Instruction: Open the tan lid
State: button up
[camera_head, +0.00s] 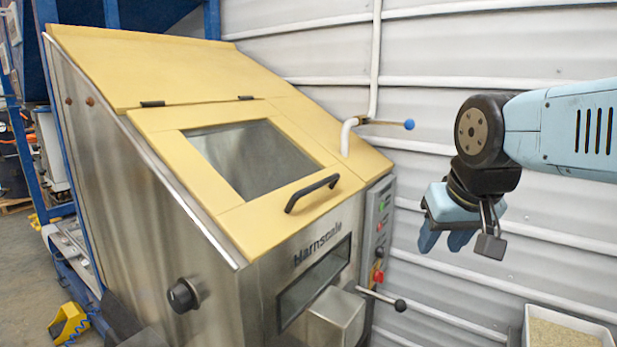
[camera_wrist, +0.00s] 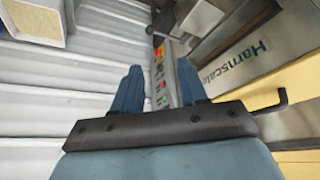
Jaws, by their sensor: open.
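The tan lid (camera_head: 161,128) is a hinged panel with a window on the sloping top of the steel hopper. It lies shut, flush with the tan panels around it, with two dark hinges along its upper edge. A black bar handle (camera_head: 312,193) stands near its lower edge; the handle also shows at the right of the wrist view (camera_wrist: 268,104). My gripper (camera_head: 446,241) is to the right of the hopper, apart from the handle, fingers pointing down. In the wrist view its two blue fingers (camera_wrist: 161,92) are spread with nothing between them.
The hopper's steel body (camera_head: 200,240) carries a black knob (camera_head: 183,295) and a control panel (camera_head: 380,225) with buttons. A ball-ended lever (camera_head: 382,297) juts from the front. A blue-tipped rod (camera_head: 385,123) sticks out by the pipe. A white bin (camera_head: 570,328) stands at lower right.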

jog(key=w+a+r+m+g+h, duration=0.15)
jog(key=w+a+r+m, duration=0.25)
jog(key=w+a+r, duration=0.6)
jog(key=w+a+r+m+g+h, duration=0.1)
jog(key=w+a+r+m+h, duration=0.15)
jog(key=w+a+r, duration=0.6)
jog(key=shift+m+y, duration=0.35)
jog(key=shift+y, duration=0.05)
jog(key=w+f, duration=0.1)
jog(key=f, duration=0.4)
jog(key=w+f, duration=0.1)
jog(key=f, duration=0.4)
jog(key=w+f, duration=0.2)
jog(key=f, duration=0.3)
jog(key=shift+a+f, duration=0.1)
jog(key=shift+a, duration=0.15)
jog(key=shift+s, duration=0.1)
grip_shut()
